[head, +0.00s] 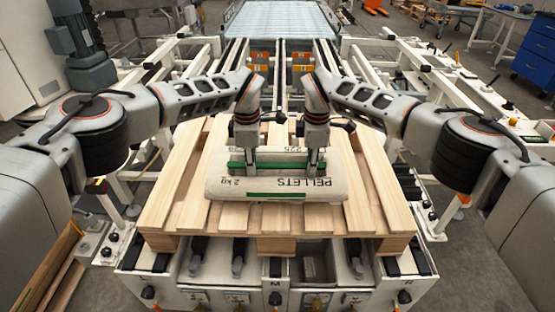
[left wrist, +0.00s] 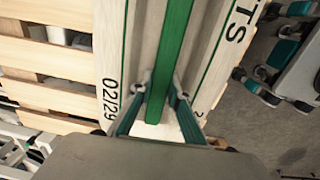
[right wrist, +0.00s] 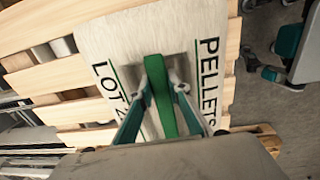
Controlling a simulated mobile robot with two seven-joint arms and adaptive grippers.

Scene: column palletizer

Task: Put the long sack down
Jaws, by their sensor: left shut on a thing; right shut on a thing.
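The long sack (head: 275,187), off-white with "PELLETS" and "2 kg" printing, lies level crosswise over the wooden pallet (head: 185,200). A green strip (left wrist: 172,50) runs along its top; it also shows in the right wrist view (right wrist: 160,100). My left gripper (head: 249,168) is shut on the strip left of the middle. My right gripper (head: 314,168) is shut on it towards the right end. Both point down from above. The sack's underside is hidden, so I cannot tell whether it rests on the slats or hangs just above them.
The pallet's slats are bare left, right and in front of the sack. The pallet stands on a white conveyor frame (head: 200,283). A roller conveyor (head: 280,17) lies behind. A blue drawer cabinet (head: 538,50) stands at the far right.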

